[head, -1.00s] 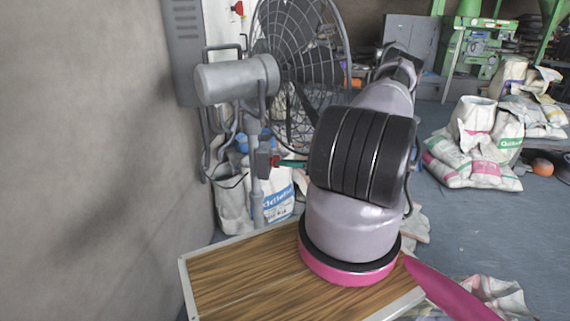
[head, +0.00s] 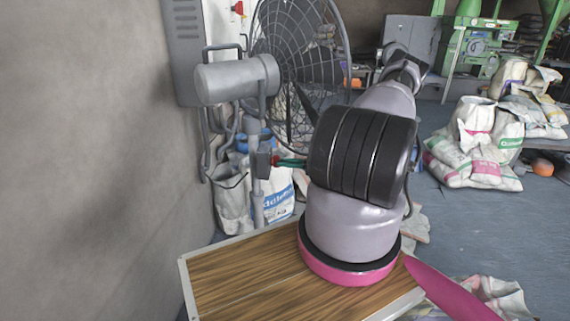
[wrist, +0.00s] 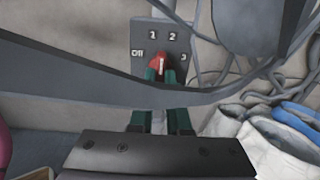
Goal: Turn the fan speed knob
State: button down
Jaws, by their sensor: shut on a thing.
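The fan speed knob (wrist: 160,63) is red with a white mark. It sits on a grey control box (wrist: 177,37) labelled Off, 1, 2 and 3 in the wrist view. The mark looks to point roughly upward, between 1 and 2. My gripper (wrist: 160,76) has green fingers on both sides of the knob and is shut on it. In the head view the control box (head: 262,160) is on the fan's stand, and my gripper's green fingers (head: 284,162) reach its right side. The knob is hidden there by the fingers. The fan (head: 300,60) has a round wire cage.
The fan's grey motor (head: 237,79) stands above the box, near the left wall. White sacks (head: 278,202) lie at the stand's foot. In the wrist view a grey bar (wrist: 100,88) crosses in front of the fingers, and cables hang at right.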

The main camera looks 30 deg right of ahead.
jog(key=shift+n, duration=0.8)
jog(key=c, duration=0.9)
grip_release()
jog(key=shift+d, duration=0.1)
jog(key=v, duration=1)
jog(key=shift+s+d, duration=0.3)
